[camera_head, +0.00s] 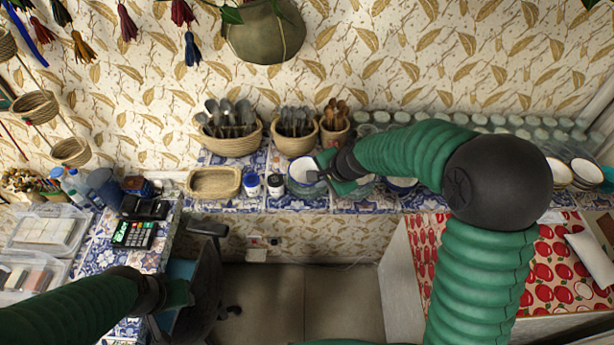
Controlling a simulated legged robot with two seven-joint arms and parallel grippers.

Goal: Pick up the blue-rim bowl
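A white bowl with a blue rim (302,171) stands upright on the blue-and-white tiled counter, right of two small jars. My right gripper (324,174) is at the right side of this bowl, with its fingers spread near the rim. I cannot tell whether it touches the rim. Another blue-rimmed bowl (400,186) stands further right, partly hidden by my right arm. My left gripper (180,297) is low at the left, beside a dark chair and away from the bowls; its fingers are not clear.
Baskets of utensils (232,143) stand behind the jars (276,183). An empty wicker basket (213,182) is to their left. Rows of glasses (510,130) stand at the back right. A card terminal (134,234) lies on the left counter. Stacked bowls (586,172) are far right.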

